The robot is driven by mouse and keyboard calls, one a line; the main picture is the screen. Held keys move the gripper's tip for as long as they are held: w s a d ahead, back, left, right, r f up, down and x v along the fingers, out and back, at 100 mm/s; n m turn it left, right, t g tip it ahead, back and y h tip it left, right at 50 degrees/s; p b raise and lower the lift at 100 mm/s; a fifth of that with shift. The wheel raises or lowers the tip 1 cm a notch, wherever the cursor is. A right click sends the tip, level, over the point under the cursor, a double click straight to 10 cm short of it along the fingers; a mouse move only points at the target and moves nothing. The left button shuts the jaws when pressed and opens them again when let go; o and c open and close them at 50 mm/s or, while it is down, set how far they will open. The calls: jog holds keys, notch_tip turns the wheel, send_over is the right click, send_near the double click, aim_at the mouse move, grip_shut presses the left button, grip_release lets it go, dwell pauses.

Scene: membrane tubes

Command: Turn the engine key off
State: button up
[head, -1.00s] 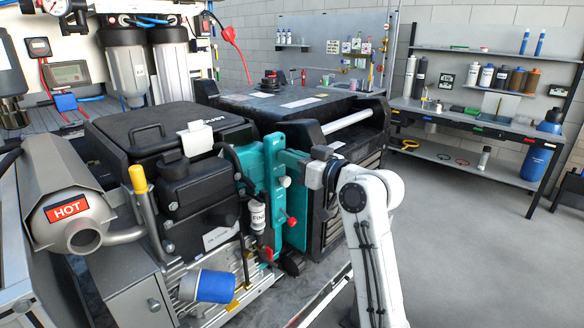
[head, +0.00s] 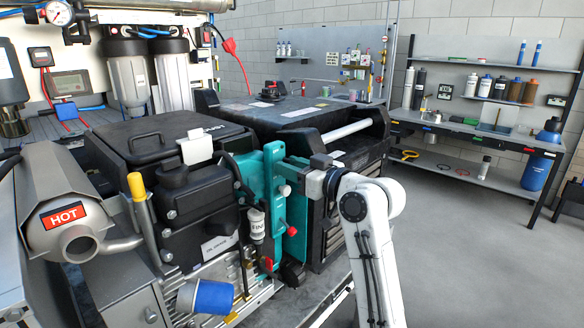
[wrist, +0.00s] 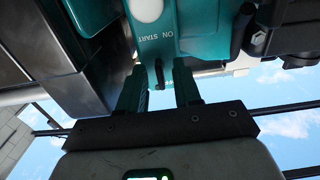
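The teal key panel (wrist: 155,35), marked "ON START", fills the top middle of the wrist view, with a round white knob on it. A small dark part (wrist: 159,74), which looks like the key, hangs below the lettering. My gripper (wrist: 159,82) has its two dark teal fingers apart, one on each side of this part, with a gap visible; I cannot tell if either touches it. In the head view the teal panel (head: 272,200) stands on the engine's right side, and my wrist is close to its right. The key and fingertips are not clear there.
The black engine (head: 190,205) is left of the panel, with a yellow handle (head: 140,205) and a HOT-marked exhaust (head: 63,217). A red knob (head: 292,230) sits low on the panel. A black cabinet (head: 345,150) is behind my arm. Open floor lies right.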

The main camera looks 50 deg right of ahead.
jog(key=shift+s, duration=0.1)
jog(key=s+b, duration=0.1)
jog(key=s, duration=0.9)
jog(key=shift+s+d+b, duration=0.2)
jog(key=shift+s+b, duration=0.1)
jog(key=shift+b, duration=0.1)
jog(key=shift+f, duration=0.1)
jog(key=s+a+f+g, duration=0.1)
jog(key=a+f+g, duration=0.25)
jog(key=f, duration=0.45)
jog(key=s+a+f+m+g, duration=0.15)
jog(key=a+f, duration=0.25)
jog(key=f, duration=0.4)
jog(key=a+f+g, duration=0.3)
jog(key=f, duration=0.5)
jog(key=s+a+f+g, duration=0.3)
jog(key=s+f+g, duration=0.1)
jog(key=s+f, duration=0.5)
jog(key=s+a+f+g, duration=0.4)
jog(key=s+f, duration=0.5)
jog(key=s, duration=0.3)
jog(key=shift+s+a+g+h, duration=0.2)
jog(key=shift+s+g+h, duration=0.2)
jog(key=shift+g, duration=0.1)
jog(key=shift+n, duration=0.25)
